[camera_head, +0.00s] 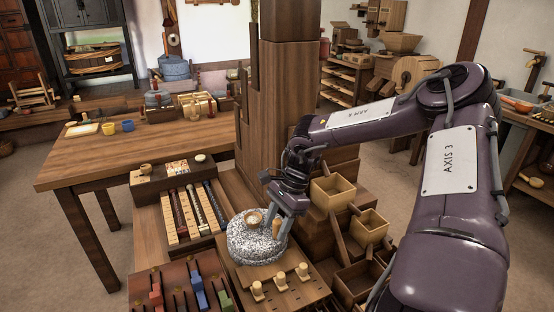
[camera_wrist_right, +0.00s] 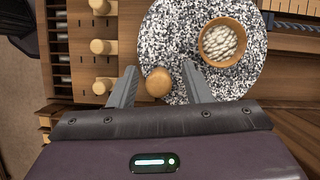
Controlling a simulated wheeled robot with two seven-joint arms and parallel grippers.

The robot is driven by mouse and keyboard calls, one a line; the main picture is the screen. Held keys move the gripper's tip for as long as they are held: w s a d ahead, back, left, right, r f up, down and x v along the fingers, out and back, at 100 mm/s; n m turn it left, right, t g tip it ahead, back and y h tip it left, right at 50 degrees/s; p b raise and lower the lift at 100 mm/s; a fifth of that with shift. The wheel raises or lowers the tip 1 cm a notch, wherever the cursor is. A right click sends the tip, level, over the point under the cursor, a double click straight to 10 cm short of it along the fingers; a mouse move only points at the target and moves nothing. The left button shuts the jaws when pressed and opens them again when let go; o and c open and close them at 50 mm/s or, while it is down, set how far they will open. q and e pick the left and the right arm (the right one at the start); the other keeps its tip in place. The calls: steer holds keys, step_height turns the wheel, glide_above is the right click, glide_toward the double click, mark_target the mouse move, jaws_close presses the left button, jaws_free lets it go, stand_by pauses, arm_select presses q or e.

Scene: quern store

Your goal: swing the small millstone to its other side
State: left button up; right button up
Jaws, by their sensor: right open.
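The small millstone (camera_head: 250,243) is a round, speckled grey-and-white stone on a wooden stand in the middle of the head view. It also shows at the top of the right wrist view (camera_wrist_right: 165,40). A small wooden cup (camera_wrist_right: 222,43) with pale contents sits on its top. An upright wooden handle peg (camera_wrist_right: 158,82) stands near its rim. My right gripper (camera_head: 284,222) is at the stone's right side. Its two open fingers are on either side of the peg, with gaps visible in the wrist view. My left gripper is not in view.
Wooden pegs (camera_head: 280,281) stick up from the board in front of the stone. Open wooden boxes (camera_head: 369,227) stand to the right. A board with dark and pale strips (camera_head: 195,212) lies at the left. A thick wooden post (camera_head: 272,110) rises behind, beside a long table (camera_head: 150,148).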

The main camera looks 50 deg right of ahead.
steer(key=shift+d+r, duration=0.2)
steer(key=shift+r, duration=0.2)
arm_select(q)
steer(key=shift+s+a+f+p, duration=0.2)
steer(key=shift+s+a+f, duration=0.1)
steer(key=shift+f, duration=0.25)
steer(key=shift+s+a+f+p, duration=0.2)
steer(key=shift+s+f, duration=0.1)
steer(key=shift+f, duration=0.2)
arm_select(e)
steer(key=v, duration=0.7)
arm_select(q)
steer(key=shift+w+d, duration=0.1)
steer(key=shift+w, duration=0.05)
arm_select(e)
steer(key=shift+s+f, duration=0.1)
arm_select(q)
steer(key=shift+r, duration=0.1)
